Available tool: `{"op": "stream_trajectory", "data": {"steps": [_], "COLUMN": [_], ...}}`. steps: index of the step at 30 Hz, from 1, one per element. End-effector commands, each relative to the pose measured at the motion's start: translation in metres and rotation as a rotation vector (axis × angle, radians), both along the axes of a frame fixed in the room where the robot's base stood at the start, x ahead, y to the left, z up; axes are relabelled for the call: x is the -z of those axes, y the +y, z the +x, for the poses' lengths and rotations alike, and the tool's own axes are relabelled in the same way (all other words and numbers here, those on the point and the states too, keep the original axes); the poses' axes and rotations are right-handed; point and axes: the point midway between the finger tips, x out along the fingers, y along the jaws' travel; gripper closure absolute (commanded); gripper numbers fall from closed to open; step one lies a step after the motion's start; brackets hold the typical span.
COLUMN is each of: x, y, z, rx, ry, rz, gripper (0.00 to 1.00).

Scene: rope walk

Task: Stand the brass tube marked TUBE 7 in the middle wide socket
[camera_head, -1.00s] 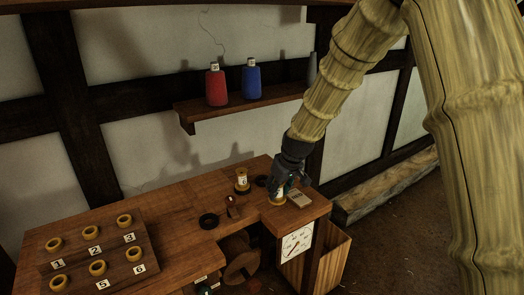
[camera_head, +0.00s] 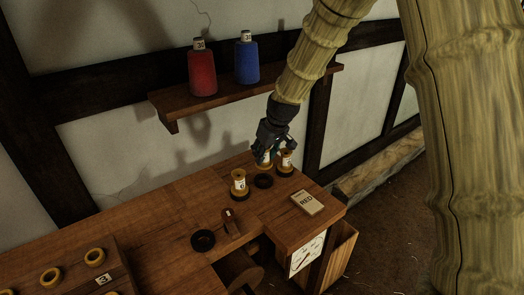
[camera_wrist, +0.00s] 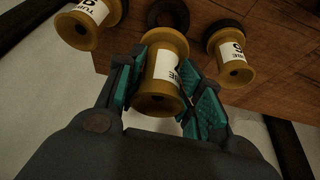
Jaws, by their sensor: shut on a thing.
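My gripper (camera_head: 268,150) is shut on a brass spool-shaped tube (camera_wrist: 162,72), held at the back of the bench. A dark empty ring socket (camera_head: 263,181) lies just in front of the held tube, between two standing brass tubes. It also shows in the wrist view (camera_wrist: 168,13). The left standing tube (camera_head: 239,184) and the right one (camera_head: 286,160) each have a white numbered label. Whether the held tube's foot touches the bench, I cannot tell.
Another dark ring (camera_head: 203,240) and a small brown block (camera_head: 231,222) lie in front. A numbered rack (camera_head: 72,270) is at left. A shelf (camera_head: 160,103) holds red and blue cones behind.

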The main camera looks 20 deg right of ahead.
Motion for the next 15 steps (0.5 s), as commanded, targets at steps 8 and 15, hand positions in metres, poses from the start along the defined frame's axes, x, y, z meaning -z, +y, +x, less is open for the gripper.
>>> {"op": "stream_trajectory", "data": {"steps": [8, 15], "x": [0.028, 0.046], "y": [0.001, 0.003], "z": [0.001, 0.002], "rx": [0.000, -0.004], "ry": [0.002, 0.001], "rz": [0.000, 0.000], "gripper": [0.94, 0.94]}}
